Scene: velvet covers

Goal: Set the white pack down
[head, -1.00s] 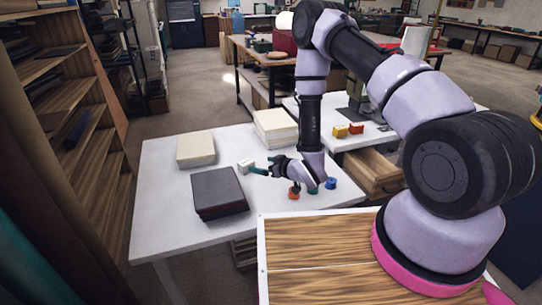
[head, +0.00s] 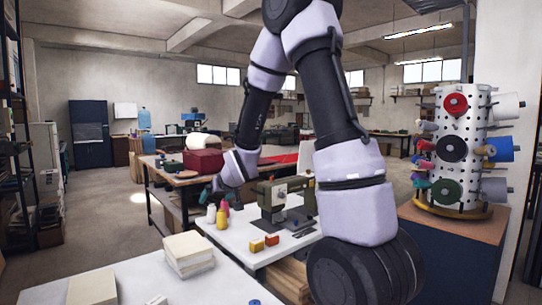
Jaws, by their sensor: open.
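The white pack (head: 157,300) lies on the near white table (head: 135,276), cut off by the bottom edge of the picture. My gripper (head: 208,194) is raised well above and beyond it, apart from the pack. It appears in front of the far workbench and just above several small bottles. Its teal fingers are small in the picture; it is open and I see nothing held in it.
A cream stack (head: 188,253) and a cream block (head: 93,288) sit on the near table. A thread-spool tower (head: 455,150) stands at right.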

